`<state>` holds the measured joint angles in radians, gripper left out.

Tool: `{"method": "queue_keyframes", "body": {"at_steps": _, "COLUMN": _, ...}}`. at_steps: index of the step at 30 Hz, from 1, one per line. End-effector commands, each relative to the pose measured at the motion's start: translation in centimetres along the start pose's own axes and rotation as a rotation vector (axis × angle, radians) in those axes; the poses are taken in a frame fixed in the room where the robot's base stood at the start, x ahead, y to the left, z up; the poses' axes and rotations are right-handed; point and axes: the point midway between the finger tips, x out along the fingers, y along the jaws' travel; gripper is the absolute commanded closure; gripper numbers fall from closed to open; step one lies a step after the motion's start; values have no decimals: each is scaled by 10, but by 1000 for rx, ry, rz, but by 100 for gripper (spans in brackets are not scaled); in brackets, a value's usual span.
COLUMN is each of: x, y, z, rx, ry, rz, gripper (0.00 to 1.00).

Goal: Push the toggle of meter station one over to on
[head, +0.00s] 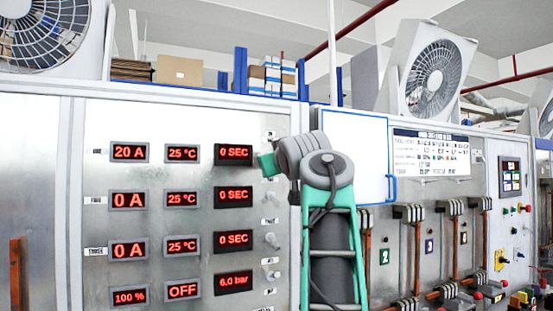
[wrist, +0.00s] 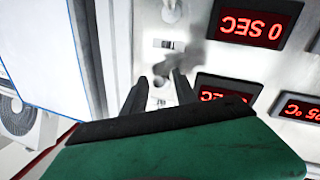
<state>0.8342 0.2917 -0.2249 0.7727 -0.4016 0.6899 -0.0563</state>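Meter station one is the top row of the panel, with displays reading 20 A (head: 130,152), 25 °C (head: 182,153) and 0 SEC (head: 233,154). My gripper (head: 266,164) is at the right of that row and hides its toggle in the head view. The wrist view looks at the panel upside down. There, my gripper's two dark fingers (wrist: 161,88) stand apart, with the small metal toggle (wrist: 160,80) showing between their tips. Whether a finger touches it, and which way it leans, I cannot tell.
Below, station two's toggle (head: 270,196) and station three's toggle (head: 272,240) stick out from the same panel. A blue-framed whiteboard (head: 350,135) is just right of my gripper. Breaker stations with copper bars (head: 411,213) stand farther right.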

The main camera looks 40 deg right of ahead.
Motion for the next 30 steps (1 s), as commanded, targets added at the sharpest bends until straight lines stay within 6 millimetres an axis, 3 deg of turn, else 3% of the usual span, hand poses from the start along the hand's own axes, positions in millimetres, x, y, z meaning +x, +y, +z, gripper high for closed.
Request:
{"method": "queue_keyframes", "body": {"at_steps": 6, "x": 0, "y": 0, "z": 0, "rx": 0, "ry": 0, "rz": 1, "gripper": 67}}
{"method": "queue_keyframes", "body": {"at_steps": 18, "x": 0, "y": 0, "z": 1, "rx": 0, "ry": -1, "rz": 0, "gripper": 100}}
{"method": "queue_keyframes", "body": {"at_steps": 30, "x": 0, "y": 0, "z": 0, "rx": -1, "ry": -3, "rz": -1, "gripper": 100}}
